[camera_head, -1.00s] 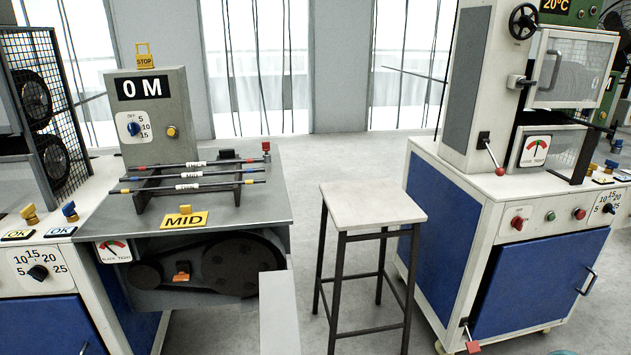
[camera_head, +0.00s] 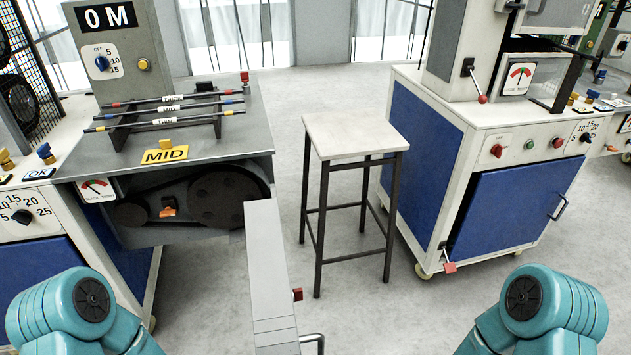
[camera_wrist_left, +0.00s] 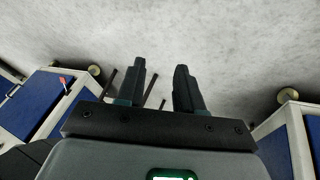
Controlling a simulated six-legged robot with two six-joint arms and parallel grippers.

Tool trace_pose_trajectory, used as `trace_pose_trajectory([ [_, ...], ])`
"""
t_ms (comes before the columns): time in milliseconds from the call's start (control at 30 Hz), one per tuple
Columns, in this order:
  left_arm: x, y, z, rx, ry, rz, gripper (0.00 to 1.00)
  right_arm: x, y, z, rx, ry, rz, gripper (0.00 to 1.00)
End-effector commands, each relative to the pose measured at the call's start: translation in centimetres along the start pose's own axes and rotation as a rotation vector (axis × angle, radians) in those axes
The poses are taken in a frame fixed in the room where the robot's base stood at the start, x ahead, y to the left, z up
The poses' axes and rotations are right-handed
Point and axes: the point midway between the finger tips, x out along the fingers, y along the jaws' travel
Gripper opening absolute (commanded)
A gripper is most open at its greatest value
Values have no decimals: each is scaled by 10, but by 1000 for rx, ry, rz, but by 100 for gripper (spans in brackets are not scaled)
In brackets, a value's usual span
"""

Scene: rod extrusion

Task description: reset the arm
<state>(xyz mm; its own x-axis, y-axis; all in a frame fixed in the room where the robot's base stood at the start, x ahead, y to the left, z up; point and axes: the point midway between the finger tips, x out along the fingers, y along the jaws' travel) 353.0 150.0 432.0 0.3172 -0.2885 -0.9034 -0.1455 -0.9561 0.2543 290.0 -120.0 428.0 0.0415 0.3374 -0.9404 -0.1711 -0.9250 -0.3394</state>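My two teal arms rise at the bottom of the head view, the left arm (camera_head: 75,308) at lower left and the right arm (camera_head: 540,308) at lower right. Both are bent, and neither gripper shows in that view. In the left wrist view my left gripper (camera_wrist_left: 160,66) has its two dark fingers apart with nothing between them. It hangs over the grey floor. My right gripper is hidden from both views.
A white-topped stool (camera_head: 353,137) stands mid-floor. A grey machine (camera_head: 120,50) with thin rods is at left, and a blue and white cabinet (camera_head: 505,215) is at right. A long grey beam (camera_head: 268,275) juts toward me between my arms. The floor around the stool is clear.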

Motion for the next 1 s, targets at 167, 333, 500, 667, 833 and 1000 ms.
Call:
trace_pose_trajectory([
  [167, -8, 38, 60, -320, -287, 34, 36, 0, 0, 0, 0, 0, 0, 43],
  [333, -61, 52, 39, -333, -287, 32, 36, -54, -20, 1, 0, 1, 0, 43],
  [500, -108, 65, 21, -332, -285, 32, 36, -104, -38, 2, 0, 0, 0, 43],
  [667, -165, 81, -1, -331, -284, 32, 36, -163, -59, 3, 0, 0, 0, 43],
  [833, -203, 92, -16, -331, -284, 32, 36, -203, -73, 4, 0, 0, 0, 43],
  [1000, -213, 94, -20, -330, -283, 32, 36, -213, -77, 4, 0, 0, 0, 43],
])
